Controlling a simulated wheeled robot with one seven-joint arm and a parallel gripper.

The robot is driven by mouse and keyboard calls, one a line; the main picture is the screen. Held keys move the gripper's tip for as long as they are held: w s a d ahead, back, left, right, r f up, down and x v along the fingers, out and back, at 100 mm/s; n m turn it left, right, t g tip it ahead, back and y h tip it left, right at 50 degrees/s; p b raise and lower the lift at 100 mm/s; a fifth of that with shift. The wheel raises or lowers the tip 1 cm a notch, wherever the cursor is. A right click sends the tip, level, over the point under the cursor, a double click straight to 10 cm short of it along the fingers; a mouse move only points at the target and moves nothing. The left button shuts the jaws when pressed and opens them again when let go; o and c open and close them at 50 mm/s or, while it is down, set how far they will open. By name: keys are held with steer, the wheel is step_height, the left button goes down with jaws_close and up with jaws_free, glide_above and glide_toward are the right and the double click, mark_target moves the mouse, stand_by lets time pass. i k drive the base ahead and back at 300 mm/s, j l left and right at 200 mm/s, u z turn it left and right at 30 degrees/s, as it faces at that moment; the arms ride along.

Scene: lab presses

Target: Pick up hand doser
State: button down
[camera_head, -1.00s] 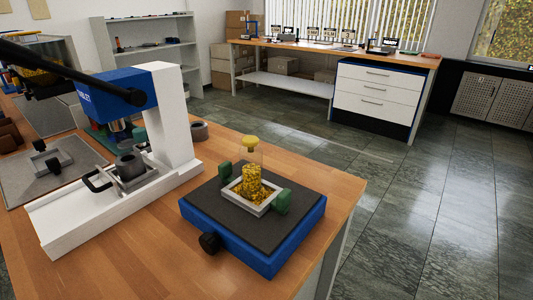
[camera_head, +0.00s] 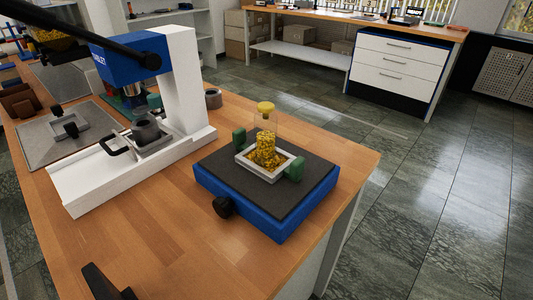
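What looks to be the hand doser (camera_head: 266,148) is a clear upright bottle with a yellow cap, partly filled with yellow granules. It stands in a shallow pale square tray (camera_head: 249,168) holding loose granules. The tray sits between two green blocks on a blue platform with a dark top (camera_head: 237,191). Nothing grips the bottle. A dark angular shape at the bottom left edge seems to be the tip of my gripper (camera_head: 112,285). It is cut off by the frame, well apart from the bottle, and its opening cannot be made out.
A white and blue press (camera_head: 180,90) with a long black lever stands left of the platform. A black knob (camera_head: 222,207) juts from the platform's front. The wooden table (camera_head: 170,225) is clear in front. A workbench with white drawers (camera_head: 397,75) stands behind.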

mark_target(265, 128)
steer(key=u, duration=0.4)
steer(key=l+u, duration=0.15)
steer(key=u, duration=0.65)
steer(key=k+u, duration=0.1)
steer(key=u, duration=0.3)
steer(key=i+l, duration=0.3)
steer(key=i, duration=0.15)
